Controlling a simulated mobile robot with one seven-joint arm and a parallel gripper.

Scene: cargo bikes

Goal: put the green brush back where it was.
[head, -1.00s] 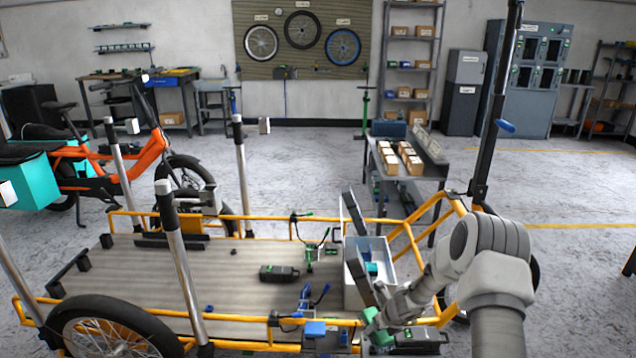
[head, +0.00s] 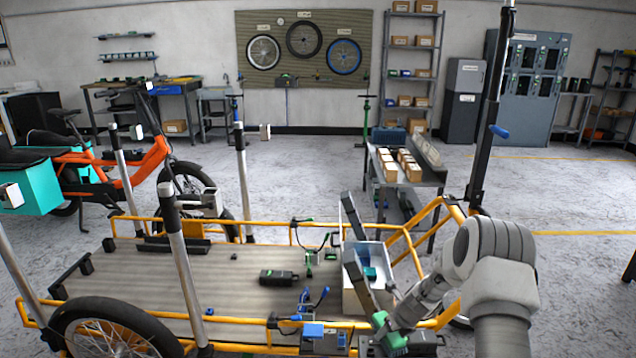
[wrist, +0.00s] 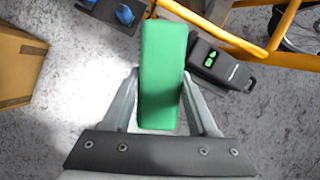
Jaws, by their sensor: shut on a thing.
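The green brush shows in the wrist view as a plain green block (wrist: 163,55) standing between the two fingers of my gripper (wrist: 161,92). The fingers are shut on it, one on each side. Any bristles are hidden. In the head view the green brush (head: 380,319) is small and partly covered by my gripper, at the near right end of the cargo bike, just in front of the grey bin (head: 352,303). In the wrist view the grey floor shows around the brush, and I cannot tell its height.
A black pack with green lights (wrist: 222,66) lies just right of the brush, near a yellow rail (wrist: 225,38). A cardboard box (wrist: 20,65) is at the left. The bike's deck (head: 180,285) carries another black pack (head: 279,277) and blue clamps, with bare room at left.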

